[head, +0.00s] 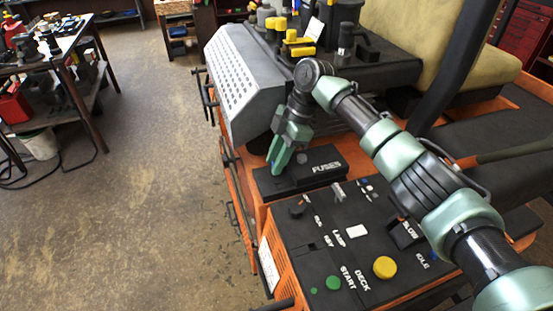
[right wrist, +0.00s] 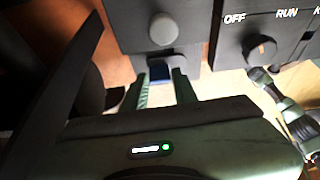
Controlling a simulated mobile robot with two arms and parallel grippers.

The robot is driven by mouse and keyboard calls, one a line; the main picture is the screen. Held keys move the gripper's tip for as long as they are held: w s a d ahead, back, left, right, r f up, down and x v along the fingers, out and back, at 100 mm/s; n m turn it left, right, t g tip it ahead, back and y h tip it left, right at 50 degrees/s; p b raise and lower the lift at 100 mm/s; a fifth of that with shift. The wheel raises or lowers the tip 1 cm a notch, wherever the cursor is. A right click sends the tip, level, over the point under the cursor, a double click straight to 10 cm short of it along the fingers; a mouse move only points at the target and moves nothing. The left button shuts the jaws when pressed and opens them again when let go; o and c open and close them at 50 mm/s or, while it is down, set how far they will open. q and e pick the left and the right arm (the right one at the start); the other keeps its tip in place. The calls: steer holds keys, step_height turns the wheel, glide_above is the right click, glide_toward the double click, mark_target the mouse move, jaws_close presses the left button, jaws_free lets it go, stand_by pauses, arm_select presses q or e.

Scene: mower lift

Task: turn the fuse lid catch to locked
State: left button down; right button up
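The black fuse box with the white FUSES label (head: 326,167) sits at the front left of the mower's deck. In the right wrist view its dark housing carries a round grey knob (right wrist: 163,28). A small blue catch (right wrist: 158,74) sticks out below that knob. My right gripper (head: 276,163) reaches down at the left end of the fuse box. In the right wrist view its two green fingers stand on either side of the blue catch and seem closed on it. The catch is hidden in the head view. My left gripper does not show in the head view.
The control panel (head: 334,240) is close to the fuse box, with a black knob (head: 297,207), a yellow button (head: 385,267) and a green button (head: 333,282). A perforated grey cover (head: 240,75) rises behind. A cluttered workbench (head: 50,45) stands at the left, with open floor between.

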stand_by(0.3)
steer(key=shift+d+r, duration=0.1)
steer(key=shift+r, duration=0.2)
steer(key=b+v, duration=0.3)
steer(key=v, duration=0.4)
steer(key=shift+r, duration=0.1)
